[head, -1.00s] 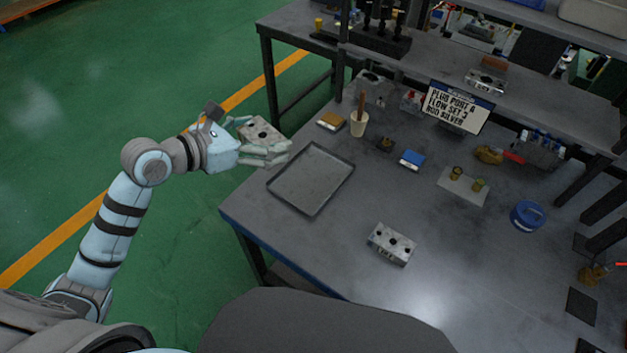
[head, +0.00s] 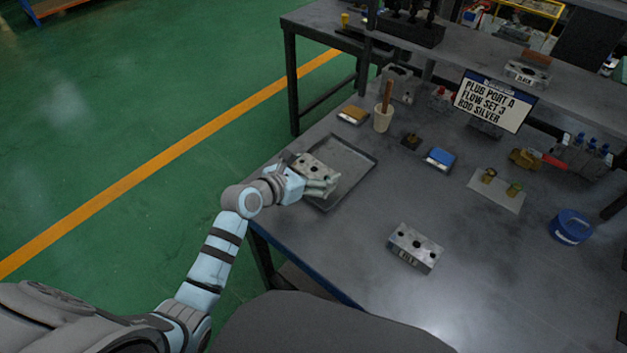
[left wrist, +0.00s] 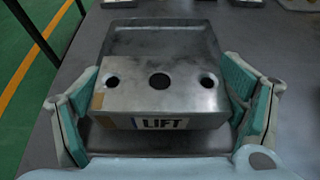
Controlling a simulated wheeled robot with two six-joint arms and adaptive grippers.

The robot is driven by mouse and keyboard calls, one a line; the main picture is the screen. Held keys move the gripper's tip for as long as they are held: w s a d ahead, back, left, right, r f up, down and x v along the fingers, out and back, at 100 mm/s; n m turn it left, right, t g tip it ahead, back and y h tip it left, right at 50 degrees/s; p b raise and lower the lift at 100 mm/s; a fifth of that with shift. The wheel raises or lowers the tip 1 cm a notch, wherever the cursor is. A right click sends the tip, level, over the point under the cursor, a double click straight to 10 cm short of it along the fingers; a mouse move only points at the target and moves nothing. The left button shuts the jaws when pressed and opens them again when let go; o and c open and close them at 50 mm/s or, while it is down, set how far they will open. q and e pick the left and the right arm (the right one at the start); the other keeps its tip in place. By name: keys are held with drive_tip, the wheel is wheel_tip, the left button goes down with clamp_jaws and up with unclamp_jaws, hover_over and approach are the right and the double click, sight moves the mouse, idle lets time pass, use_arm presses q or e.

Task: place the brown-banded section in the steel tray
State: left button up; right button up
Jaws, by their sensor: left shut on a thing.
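The brown-banded section is a grey metal block (head: 313,166) with three dark holes on top; in the left wrist view the block (left wrist: 160,95) shows a "LIFT" label and a tan-brown band at its left end. My left gripper (head: 331,187) is shut on this block, with teal fingers at both ends of it. The steel tray (head: 358,160) lies at the bench's near left, under and beyond the block; it also shows in the left wrist view (left wrist: 160,40). The block is over the tray's left part; whether it touches the floor cannot be told. My right gripper is out of view.
A second grey block (head: 416,247) stands right of the tray on the bench. A cup with a brown stick (head: 383,118), a tan-topped box (head: 352,115) and a blue-topped box (head: 439,158) lie behind. A sign (head: 494,100) stands farther back.

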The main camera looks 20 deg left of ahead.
use_arm(q)
wheel_tip(320, 180, down, 2)
drive_tip(key=shift+f+b, duration=0.1)
drive_tip(key=shift+b, duration=0.2)
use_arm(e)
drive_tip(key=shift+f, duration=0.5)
use_arm(q)
drive_tip(key=o, duration=1.4)
drive_tip(key=shift+s+a+r, duration=0.1)
drive_tip(key=shift+s+r, duration=0.05)
drive_tip(key=shift+r, duration=0.05)
drive_tip(key=p+v, duration=0.5)
drive_tip(key=v, duration=0.7)
drive_tip(key=shift+r, duration=0.1)
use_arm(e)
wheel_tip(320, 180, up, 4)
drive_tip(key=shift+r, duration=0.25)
